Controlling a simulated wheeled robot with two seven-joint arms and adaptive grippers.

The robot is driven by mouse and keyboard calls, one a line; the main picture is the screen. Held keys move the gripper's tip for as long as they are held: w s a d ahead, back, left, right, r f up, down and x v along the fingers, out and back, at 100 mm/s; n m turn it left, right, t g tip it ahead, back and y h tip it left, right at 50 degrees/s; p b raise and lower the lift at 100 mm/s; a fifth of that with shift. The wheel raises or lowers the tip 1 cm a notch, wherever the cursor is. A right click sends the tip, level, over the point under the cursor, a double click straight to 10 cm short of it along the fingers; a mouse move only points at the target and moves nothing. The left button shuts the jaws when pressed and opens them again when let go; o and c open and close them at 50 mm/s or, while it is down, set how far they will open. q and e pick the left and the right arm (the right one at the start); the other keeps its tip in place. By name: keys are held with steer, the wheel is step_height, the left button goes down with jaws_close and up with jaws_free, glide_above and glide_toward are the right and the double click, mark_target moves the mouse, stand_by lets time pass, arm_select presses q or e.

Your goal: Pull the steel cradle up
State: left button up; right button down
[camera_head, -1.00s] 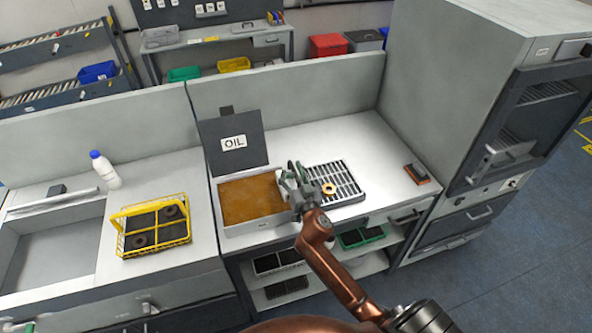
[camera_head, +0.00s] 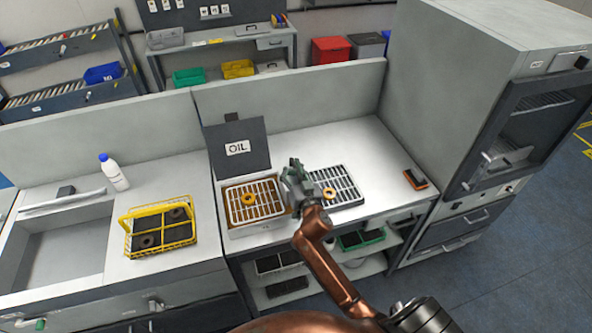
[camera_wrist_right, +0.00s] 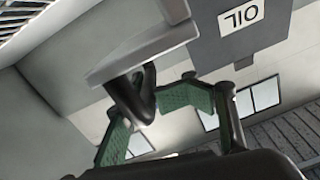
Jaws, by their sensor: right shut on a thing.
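The steel cradle (camera_head: 273,187) is a pale wire grid that shows at the top of the oil tank (camera_head: 232,233), over brown oil. An orange-brown ring (camera_head: 248,199) lies in it. My right gripper (camera_head: 297,178) is at the right side of the tank, between the cradle and the slatted rack, and is shut. In the right wrist view my green-padded fingers (camera_wrist_right: 160,118) are close to a pale grey bar (camera_wrist_right: 145,50). The grip seems to be on the cradle's handle, but the exact contact is hidden. My left gripper is not in view.
An upright OIL lid (camera_head: 238,149) stands behind the tank. A slatted rack (camera_head: 345,183) with a ring (camera_head: 329,193) is just right of my gripper. A yellow basket (camera_head: 160,226) stands left. The tall oven cabinet (camera_head: 460,110) is far right.

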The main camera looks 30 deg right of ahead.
steer(key=shift+s+d+r+p, duration=0.1)
steer(key=shift+d+r+p, duration=0.4)
steer(key=shift+r, duration=0.55)
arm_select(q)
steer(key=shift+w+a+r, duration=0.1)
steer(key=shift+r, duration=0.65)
arm_select(e)
steer(key=shift+d, duration=0.1)
steer(key=c, duration=2)
jaws_free()
steer(key=shift+o, duration=0.2)
steer(key=shift+d+f, duration=0.1)
steer(key=shift+d, duration=0.1)
steer(key=shift+a, duration=0.1)
